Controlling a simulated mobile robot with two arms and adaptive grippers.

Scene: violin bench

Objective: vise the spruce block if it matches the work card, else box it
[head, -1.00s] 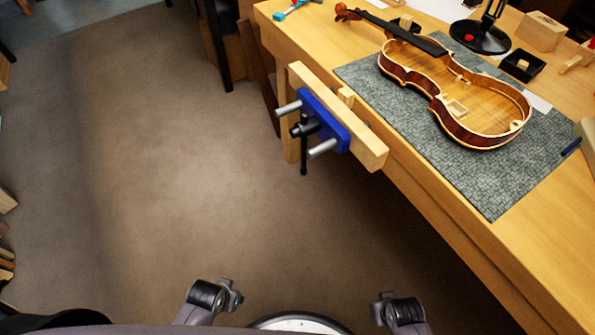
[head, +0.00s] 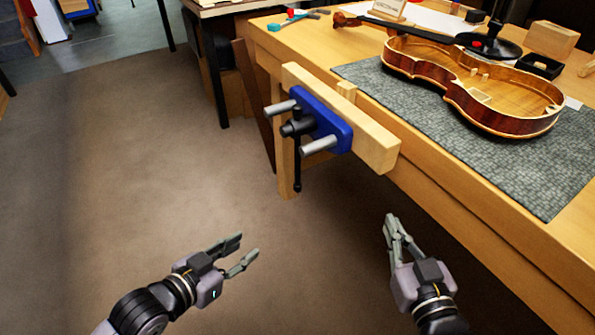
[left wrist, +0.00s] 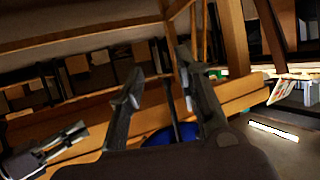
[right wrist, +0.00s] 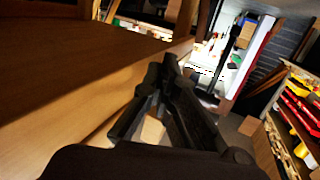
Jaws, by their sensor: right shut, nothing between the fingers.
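The blue vise (head: 322,122) with a pale wooden jaw (head: 350,125) is mounted on the bench's near side. A small pale wood piece (head: 346,90) shows behind the jaw; I cannot tell whether it is the spruce block or is clamped. A white card (head: 388,9) with text too small to read stands at the bench's back. A small open black box (head: 540,66) sits at the right. My left gripper (head: 248,247) is open and empty, left of and below the vise. My right gripper (head: 392,224) is shut and empty, below the bench's front edge.
A violin body (head: 510,125) without its top lies on a grey mat (head: 520,170). A wooden block or box (head: 548,37), a dark round-based stand (head: 488,45) and blue-and-red tools (head: 290,18) are on the bench. The floor (head: 150,180) left of the vise is clear.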

